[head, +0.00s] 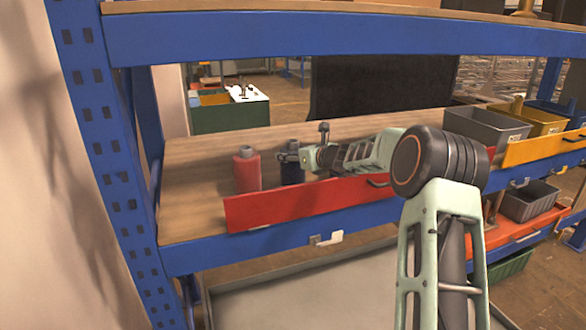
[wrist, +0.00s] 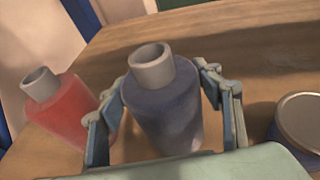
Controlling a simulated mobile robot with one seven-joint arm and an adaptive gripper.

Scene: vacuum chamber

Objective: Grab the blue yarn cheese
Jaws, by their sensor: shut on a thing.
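A dark blue spool-like thing with a grey top (head: 291,168) stands upright on the wooden shelf, partly hidden by my gripper. It is the likely blue yarn cheese, and it fills the middle of the wrist view (wrist: 162,105). My gripper (head: 288,157) reaches it from the right, with its fingers on both sides of it. My gripper (wrist: 165,110) is shut on it in the wrist view. A red one of the same shape (head: 247,172) stands just to its left, also in the wrist view (wrist: 62,108), close to my left finger.
A red panel (head: 300,203) runs along the shelf's front edge. A round lidded thing (wrist: 299,122) is at the right in the wrist view. A blue beam (head: 340,37) crosses above, and a blue upright (head: 95,130) stands left. Grey (head: 485,128) and yellow bins (head: 530,122) are at right.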

